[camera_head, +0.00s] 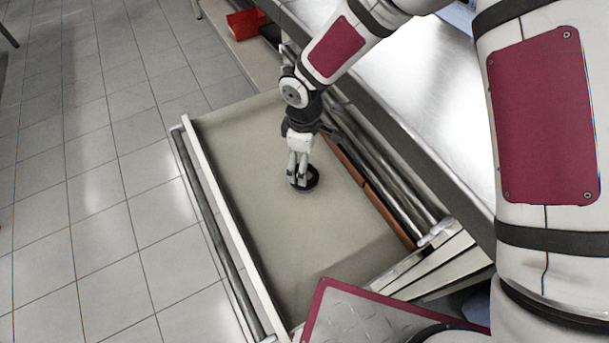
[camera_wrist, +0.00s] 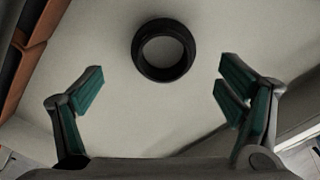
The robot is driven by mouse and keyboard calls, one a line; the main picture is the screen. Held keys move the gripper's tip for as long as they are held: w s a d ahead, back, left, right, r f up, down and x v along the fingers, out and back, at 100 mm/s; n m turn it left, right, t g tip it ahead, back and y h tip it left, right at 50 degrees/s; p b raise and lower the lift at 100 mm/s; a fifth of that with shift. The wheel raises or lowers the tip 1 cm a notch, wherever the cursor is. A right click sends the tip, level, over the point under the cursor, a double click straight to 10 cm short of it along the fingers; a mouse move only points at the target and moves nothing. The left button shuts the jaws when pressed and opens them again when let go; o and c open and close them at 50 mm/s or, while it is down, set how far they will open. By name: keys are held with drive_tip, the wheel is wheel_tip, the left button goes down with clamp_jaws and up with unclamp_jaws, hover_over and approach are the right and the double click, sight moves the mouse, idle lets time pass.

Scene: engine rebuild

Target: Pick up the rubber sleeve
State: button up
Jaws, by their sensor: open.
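The rubber sleeve is a short black ring. In the wrist view the rubber sleeve (camera_wrist: 163,75) lies flat on the pale floor of an open drawer (camera_wrist: 130,18), ahead of my gripper and between the lines of its fingers. My gripper (camera_wrist: 160,95) is open and empty, with green pads on its fingers. In the head view my gripper (camera_head: 299,180) points down into the drawer, right over the rubber sleeve (camera_head: 311,186) and partly hiding it. I cannot tell from there how high the fingertips are above the drawer floor.
Orange-brown blocks (camera_head: 362,180) line the drawer's right side. A steel worktop (camera_head: 420,75) stands close to the right of the drawer. A red bin (camera_head: 246,23) sits beyond it at the back. The drawer floor around the sleeve is mostly clear.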

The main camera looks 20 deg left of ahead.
sight(312, 183)
drive_tip(key=shift+s+d+f+b, duration=0.15)
drive_tip(key=shift+f+b, duration=0.1)
drive_tip(key=shift+f, duration=1.15)
drive_tip(key=shift+s+d+f+b, duration=0.15)
drive_tip(key=shift+f+b, duration=0.1)
drive_tip(key=shift+f, duration=1.1)
drive_tip(key=shift+w, duration=0.1)
drive_tip(key=c, duration=1.3)
